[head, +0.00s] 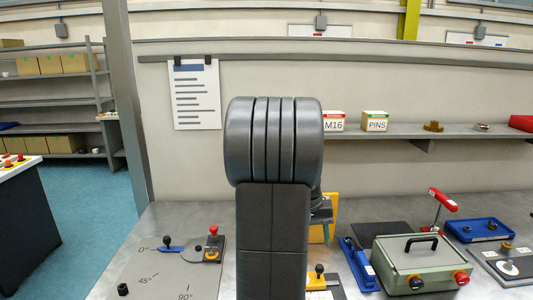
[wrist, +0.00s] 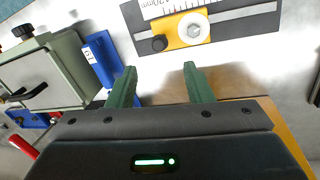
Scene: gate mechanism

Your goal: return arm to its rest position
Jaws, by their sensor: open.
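My gripper (wrist: 160,67) shows in the wrist view with its two green fingers apart and nothing between them. It is above the grey bench, near a dark slide plate with a scale and a yellow slider block (wrist: 187,30). In the head view my dark arm stands upright in the middle and hides most of the gripper and part of the bench. Left of my arm is a plate with 0°, 45° and 90° marks, a blue lever (head: 170,248) and a red knob (head: 213,231).
Right of my arm are a blue bracket (head: 357,264), a green box (head: 420,262) with a black handle, a red-handled lever (head: 443,200) and a blue tray (head: 478,229). A yellow panel (head: 331,212) stands partly behind my arm. A wall shelf (head: 385,130) holds small boxes.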

